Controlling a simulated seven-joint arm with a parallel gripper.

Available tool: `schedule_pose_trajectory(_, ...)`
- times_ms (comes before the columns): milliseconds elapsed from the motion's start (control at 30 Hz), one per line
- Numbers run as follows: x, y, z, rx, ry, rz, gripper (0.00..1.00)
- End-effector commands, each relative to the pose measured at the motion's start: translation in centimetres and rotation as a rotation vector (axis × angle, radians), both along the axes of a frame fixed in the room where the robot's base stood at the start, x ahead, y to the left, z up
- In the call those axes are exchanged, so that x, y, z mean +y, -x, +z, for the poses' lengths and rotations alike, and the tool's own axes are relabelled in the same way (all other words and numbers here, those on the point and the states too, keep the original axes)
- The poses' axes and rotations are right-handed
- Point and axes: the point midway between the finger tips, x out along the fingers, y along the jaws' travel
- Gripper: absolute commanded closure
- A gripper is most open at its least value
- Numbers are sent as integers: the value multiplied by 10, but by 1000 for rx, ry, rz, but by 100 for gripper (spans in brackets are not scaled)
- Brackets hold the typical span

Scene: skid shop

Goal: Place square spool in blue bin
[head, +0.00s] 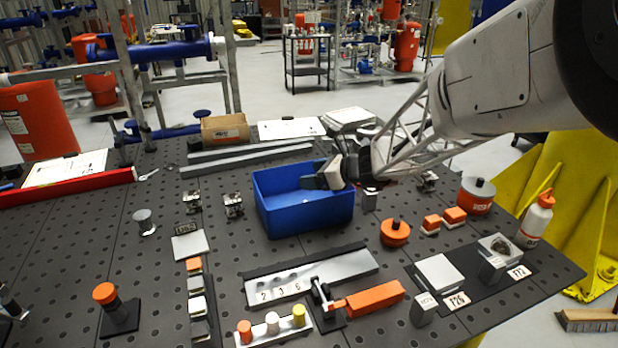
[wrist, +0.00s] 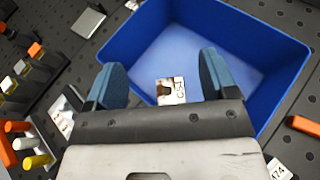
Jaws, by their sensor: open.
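The blue bin (head: 305,219) stands on the dark perforated table, and its open interior fills much of the wrist view (wrist: 255,35). My gripper (head: 322,177) is over the bin's right part. In the wrist view its two blue-grey fingers (wrist: 163,77) are spread apart. A small silver square block with a dark notch and a printed label (wrist: 171,91), seemingly the square spool, shows between the fingers against the bin's floor. It touches neither finger. I cannot tell whether it rests on the floor, and its lower edge is close to my gripper body.
Small metal fittings (head: 233,205) stand left of the bin. An orange round part (head: 395,232) is to its right, and a numbered metal plate (head: 310,278) lies in front. A cardboard box (head: 225,129) is behind. A white bottle (head: 535,221) stands at the right edge.

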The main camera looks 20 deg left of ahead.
Motion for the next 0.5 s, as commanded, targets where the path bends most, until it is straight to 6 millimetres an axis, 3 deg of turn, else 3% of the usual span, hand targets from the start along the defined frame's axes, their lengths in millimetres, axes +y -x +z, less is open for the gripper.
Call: schedule_pose_trajectory(500,-74,0,31,-2,0,-1,21)
